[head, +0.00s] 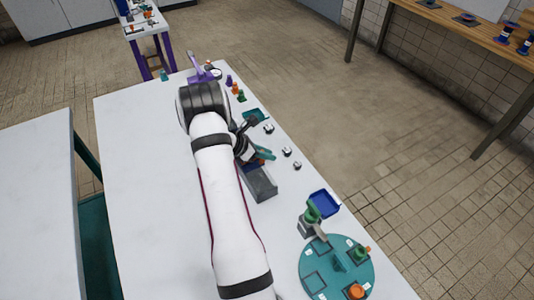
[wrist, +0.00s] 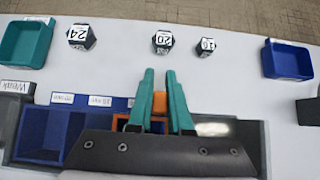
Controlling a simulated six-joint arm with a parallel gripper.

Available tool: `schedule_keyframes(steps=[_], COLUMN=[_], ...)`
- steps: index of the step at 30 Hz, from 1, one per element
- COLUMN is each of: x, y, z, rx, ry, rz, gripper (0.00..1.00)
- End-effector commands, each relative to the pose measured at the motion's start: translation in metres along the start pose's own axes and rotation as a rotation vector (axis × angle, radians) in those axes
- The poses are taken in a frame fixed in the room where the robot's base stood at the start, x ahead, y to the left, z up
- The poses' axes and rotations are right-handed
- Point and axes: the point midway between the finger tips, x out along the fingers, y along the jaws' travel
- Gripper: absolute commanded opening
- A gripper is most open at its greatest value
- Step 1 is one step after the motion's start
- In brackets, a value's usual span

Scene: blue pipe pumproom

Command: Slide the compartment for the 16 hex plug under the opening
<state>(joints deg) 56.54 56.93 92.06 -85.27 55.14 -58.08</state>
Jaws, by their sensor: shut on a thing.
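My gripper (wrist: 160,76) has teal fingers. They are closed around an orange tab (wrist: 159,102) at the grey box; the tab shows between them. In the head view my gripper (head: 262,152) is beside the grey box (head: 262,186), partly behind my arm. Blue compartments (wrist: 42,130) with small white labels show left of the fingers in the wrist view. The labels are too small to read surely. A grey part of the box (wrist: 250,145) lies to the right. My gripper's dark body hides the middle, so I cannot tell which compartment is under the opening.
Dark plugs marked 24 (wrist: 82,38), 20 (wrist: 162,42) and apparently 16 (wrist: 206,46) stand beyond the box. A teal tray (wrist: 26,42) is left, a blue tray (wrist: 288,60) right. A teal round plate (head: 318,259) with parts stands near the table's front.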

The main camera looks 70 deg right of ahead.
Motion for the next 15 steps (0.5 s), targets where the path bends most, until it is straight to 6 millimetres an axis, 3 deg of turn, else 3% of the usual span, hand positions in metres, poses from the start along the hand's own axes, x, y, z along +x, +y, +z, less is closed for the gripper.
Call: schedule_keyframes(steps=[4,10,15], x=[-0.001,-0.001,-0.001], y=[-0.004,-0.039,-0.052], z=[0.0,0.001,0.0], rx=[0.0,-0.002,-0.001], ry=[-0.001,-0.001,0.0], rz=[0.0,-0.001,0.002], gripper=[0.0,0.0,0.0])
